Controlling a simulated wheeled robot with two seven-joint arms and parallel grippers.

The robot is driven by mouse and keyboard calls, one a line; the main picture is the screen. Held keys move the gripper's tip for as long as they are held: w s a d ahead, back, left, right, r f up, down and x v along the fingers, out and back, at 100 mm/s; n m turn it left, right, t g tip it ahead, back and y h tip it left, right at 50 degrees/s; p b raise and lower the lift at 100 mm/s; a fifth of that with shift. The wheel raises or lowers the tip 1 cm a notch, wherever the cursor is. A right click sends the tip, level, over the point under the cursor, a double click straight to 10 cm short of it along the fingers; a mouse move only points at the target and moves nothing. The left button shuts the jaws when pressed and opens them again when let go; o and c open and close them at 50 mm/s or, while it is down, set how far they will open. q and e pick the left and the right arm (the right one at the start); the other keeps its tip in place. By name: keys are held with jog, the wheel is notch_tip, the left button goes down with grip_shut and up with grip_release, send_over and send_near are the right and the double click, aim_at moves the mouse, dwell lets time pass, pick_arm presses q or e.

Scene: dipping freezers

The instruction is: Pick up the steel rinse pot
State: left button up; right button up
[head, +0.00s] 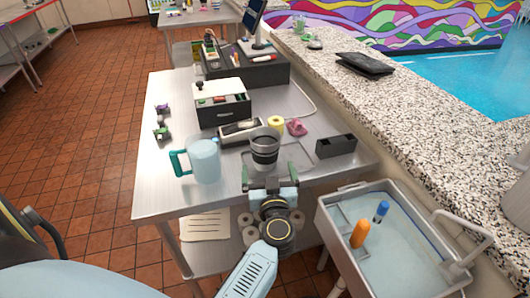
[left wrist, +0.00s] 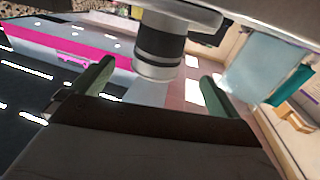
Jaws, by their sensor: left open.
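The steel rinse pot (head: 265,150), a grey cup with a dark band, stands upright toward the front of the steel table. In the left wrist view the pot (left wrist: 160,48) appears ahead, between the finger directions and beyond the fingertips. My left gripper (head: 271,176) is open and empty, just on the near side of the pot at the table's front edge. It also shows in the left wrist view (left wrist: 158,82), with its two fingers apart and nothing between them. The pot's lower part is partly hidden by the gripper in the head view. My right gripper is not in view.
A clear jug with a teal handle (head: 203,160) stands left of the pot. A yellow roll (head: 275,125), a pink item (head: 297,127) and a black box (head: 336,146) are behind and right. A sink (head: 395,270) is at lower right, beside a speckled counter (head: 420,120).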

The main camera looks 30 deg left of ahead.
aim_at(266, 155)
pick_arm(q)
jog(key=x, duration=0.4)
jog(key=shift+w+a, duration=0.25)
jog(key=shift+r+b+x, duration=0.15)
jog(key=shift+b+x, duration=0.1)
jog(key=shift+x, duration=0.75)
jog(key=shift+r+b+x, duration=0.2)
jog(key=shift+x, duration=0.75)
jog(key=shift+r+b+x, duration=0.15)
jog(key=shift+b+x, duration=0.1)
jog(key=shift+x, duration=0.75)
jog(key=shift+c, duration=0.3)
jog(key=shift+r, duration=0.1)
jog(key=c, duration=1.2)
notch_tip(266, 155, up, 10)
jog(key=p, duration=0.6)
